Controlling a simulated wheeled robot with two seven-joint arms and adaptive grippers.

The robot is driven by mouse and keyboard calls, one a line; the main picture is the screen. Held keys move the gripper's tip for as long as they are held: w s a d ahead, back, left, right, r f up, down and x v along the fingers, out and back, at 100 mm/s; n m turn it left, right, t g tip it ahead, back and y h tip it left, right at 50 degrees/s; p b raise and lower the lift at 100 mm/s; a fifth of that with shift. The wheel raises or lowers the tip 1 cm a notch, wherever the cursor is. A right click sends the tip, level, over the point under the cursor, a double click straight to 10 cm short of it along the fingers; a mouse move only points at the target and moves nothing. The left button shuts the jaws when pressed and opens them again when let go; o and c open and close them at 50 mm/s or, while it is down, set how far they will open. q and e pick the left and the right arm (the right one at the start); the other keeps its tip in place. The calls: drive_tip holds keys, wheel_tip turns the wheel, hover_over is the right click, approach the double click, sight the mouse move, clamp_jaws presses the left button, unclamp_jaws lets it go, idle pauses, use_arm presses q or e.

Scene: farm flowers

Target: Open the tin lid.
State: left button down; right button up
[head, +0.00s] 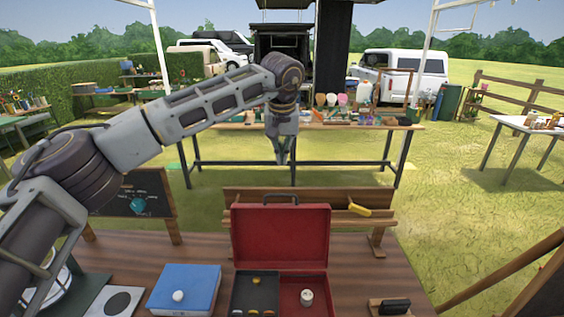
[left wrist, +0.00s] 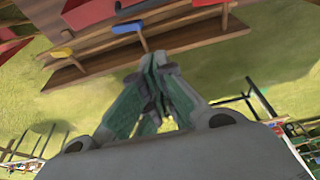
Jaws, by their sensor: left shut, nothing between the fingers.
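The red tin (head: 245,262) stands on the brown wooden table, and its lid (head: 281,235) is open and upright at the back, with a dark handle (head: 281,198) on its top edge. Inside are a dark compartment on the left and a red one on the right, with a small whitish round item (head: 306,297) in the right one. My left gripper (head: 282,160) points down, shut and empty, above and behind the lid, apart from it. In the left wrist view its fingers (left wrist: 152,75) are together. A red piece (left wrist: 90,10) there may be the lid. My right gripper is not seen.
A blue box (head: 190,285) with a white ball on it stands left of the tin. A wooden rack (head: 340,205) with a yellow-handled tool (head: 358,206) is behind the lid. A chalkboard (head: 133,205) stands at left. A dark block (head: 390,305) lies at the front right.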

use_arm(q)
drive_tip(key=p+x, duration=0.1)
drive_tip(key=x, duration=0.8)
drive_tip(key=s+p, duration=0.1)
drive_tip(key=s, duration=0.3)
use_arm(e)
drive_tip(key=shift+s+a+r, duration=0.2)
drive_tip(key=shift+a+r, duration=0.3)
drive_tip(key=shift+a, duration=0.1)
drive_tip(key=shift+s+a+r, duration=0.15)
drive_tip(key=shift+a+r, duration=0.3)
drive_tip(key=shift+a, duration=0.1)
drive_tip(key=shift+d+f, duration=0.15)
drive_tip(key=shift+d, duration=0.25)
